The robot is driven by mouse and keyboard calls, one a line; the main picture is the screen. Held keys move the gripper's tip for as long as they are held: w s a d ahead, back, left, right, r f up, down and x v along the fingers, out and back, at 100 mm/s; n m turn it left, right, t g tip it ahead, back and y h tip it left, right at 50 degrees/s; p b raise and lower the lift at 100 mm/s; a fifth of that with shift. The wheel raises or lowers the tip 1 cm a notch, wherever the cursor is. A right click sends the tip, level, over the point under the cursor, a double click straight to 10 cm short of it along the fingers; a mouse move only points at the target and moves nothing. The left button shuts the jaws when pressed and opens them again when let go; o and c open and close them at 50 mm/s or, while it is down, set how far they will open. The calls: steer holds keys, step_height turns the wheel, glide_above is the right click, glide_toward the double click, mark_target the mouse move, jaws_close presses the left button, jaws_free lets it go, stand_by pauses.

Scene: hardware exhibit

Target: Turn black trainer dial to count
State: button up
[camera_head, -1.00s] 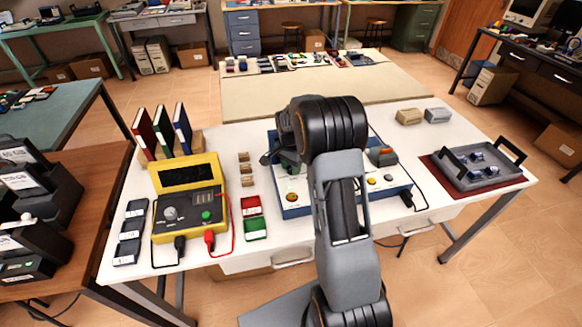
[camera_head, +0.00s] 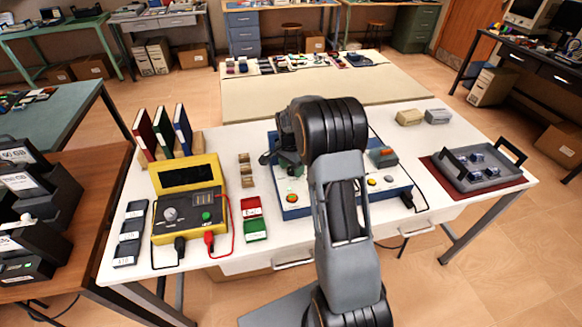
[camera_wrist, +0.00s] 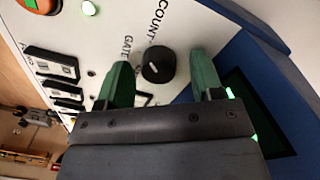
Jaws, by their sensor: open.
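The black dial (camera_wrist: 158,67) is a round knob with a pale mark on top, on the white panel of the blue-edged trainer (camera_wrist: 210,20). The labels GATE and COUNT are printed beside it. I cannot tell clearly which label the mark points to. My gripper (camera_wrist: 163,72) is open, with its two green fingers on either side of the dial, and a gap shows around the knob. In the head view the trainer (camera_head: 296,211) stands on the white table, and my arm hides the dial and fingers.
In the wrist view, black switches (camera_wrist: 52,65) and an orange button (camera_wrist: 40,5) sit on the panel, with a dark screen (camera_wrist: 262,115) at right. A yellow meter (camera_head: 187,200) stands left of the trainer. A grey tray (camera_head: 478,178) is at the table's right.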

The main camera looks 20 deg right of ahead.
mark_target(290, 177)
step_height(290, 177, up, 14)
steer(key=shift+w+a, duration=0.15)
steer(key=shift+w, duration=0.2)
stand_by(0.4)
steer(key=shift+f, duration=0.1)
steer(key=s+a+n+t, duration=0.1)
steer(key=s+a+n, duration=0.2)
steer(key=s, duration=0.4)
steer(key=s+a+n+t, duration=0.1)
steer(key=s+a+n, duration=0.3)
steer(key=s+n, duration=0.2)
steer(key=s+a+n+t, duration=0.2)
steer(key=s+n, duration=0.3)
steer(key=s, duration=0.5)
steer(key=shift+a+r, duration=0.25)
steer(key=shift+a, duration=0.65)
